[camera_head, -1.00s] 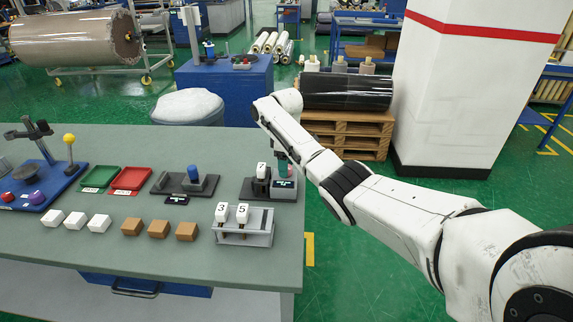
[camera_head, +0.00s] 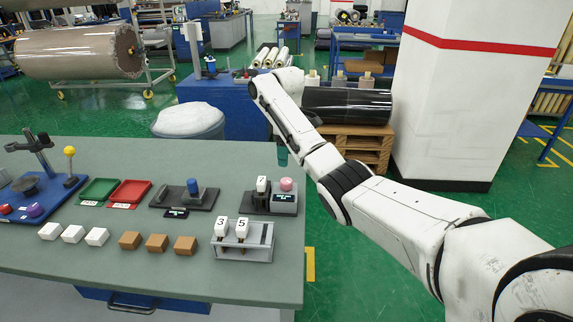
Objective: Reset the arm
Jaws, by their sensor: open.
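My white arm (camera_head: 395,215) reaches from the lower right towards the back of the bench, with its elbow bent and its far end raised. A white-topped piece marked 7 (camera_head: 262,185) stands upright in that device.
A grey rack (camera_head: 258,246) holds pieces marked 3 and 5 at the bench's right front. White and brown blocks, green and red trays (camera_head: 129,194) and a blue-knobbed fixture (camera_head: 193,188) lie leftward. A white pillar (camera_head: 470,90) and a pallet (camera_head: 362,143) with a black roll stand behind.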

